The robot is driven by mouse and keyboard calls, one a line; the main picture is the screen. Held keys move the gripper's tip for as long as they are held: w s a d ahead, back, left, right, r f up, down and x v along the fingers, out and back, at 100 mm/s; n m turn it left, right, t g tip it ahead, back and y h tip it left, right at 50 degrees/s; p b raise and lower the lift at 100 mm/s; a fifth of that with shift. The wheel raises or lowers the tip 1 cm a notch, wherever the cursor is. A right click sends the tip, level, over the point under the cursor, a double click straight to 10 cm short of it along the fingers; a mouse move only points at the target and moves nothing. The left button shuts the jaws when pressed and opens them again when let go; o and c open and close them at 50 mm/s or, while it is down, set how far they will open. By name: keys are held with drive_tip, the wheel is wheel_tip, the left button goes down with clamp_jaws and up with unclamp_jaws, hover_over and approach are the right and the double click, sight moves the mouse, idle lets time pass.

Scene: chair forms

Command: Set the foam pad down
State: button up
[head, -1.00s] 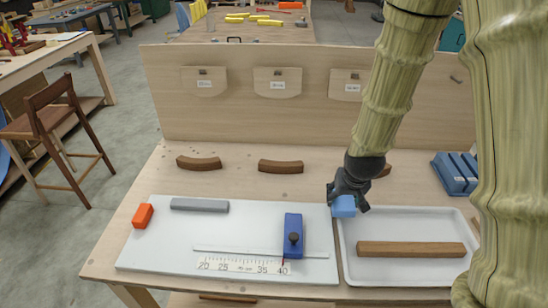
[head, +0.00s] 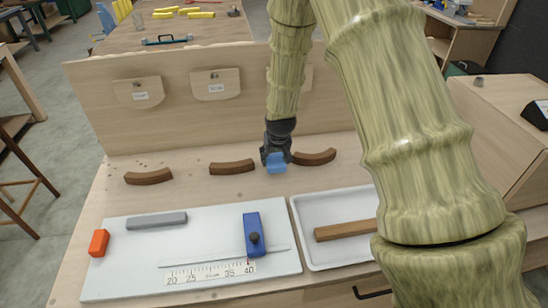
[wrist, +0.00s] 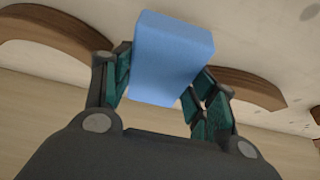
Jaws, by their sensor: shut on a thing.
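The foam pad is a light blue block (head: 276,163). My gripper (head: 275,158) is shut on it, near the bench top between the middle and right curved wooden pieces. The pad also shows in the wrist view (wrist: 172,58), between the two fingers of my gripper (wrist: 160,85). I cannot tell from these views whether the pad touches the bench top (head: 200,190).
Curved brown wooden pieces (head: 232,167) lie along the back of the bench; one (head: 315,157) is close to my gripper. In front are a white board (head: 120,265) with a blue sliding block (head: 253,234) and a white tray (head: 307,252) with a wooden bar (head: 345,230). A panel (head: 180,122) stands behind.

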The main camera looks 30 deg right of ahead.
sight(274, 162)
drive_tip(key=shift+w+f, duration=0.15)
drive_tip(key=shift+w, duration=0.6)
drive_tip(key=shift+s+f+p, duration=0.1)
drive_tip(key=shift+f+p, duration=0.2)
drive_tip(key=shift+p, duration=0.15)
drive_tip(key=shift+d+f+p, duration=0.1)
drive_tip(key=shift+f+p, duration=0.55)
drive_tip(key=shift+f, duration=0.75)
drive_tip(key=shift+f, duration=0.15)
drive_tip(key=o, duration=0.8)
drive_tip(key=shift+o, duration=0.2)
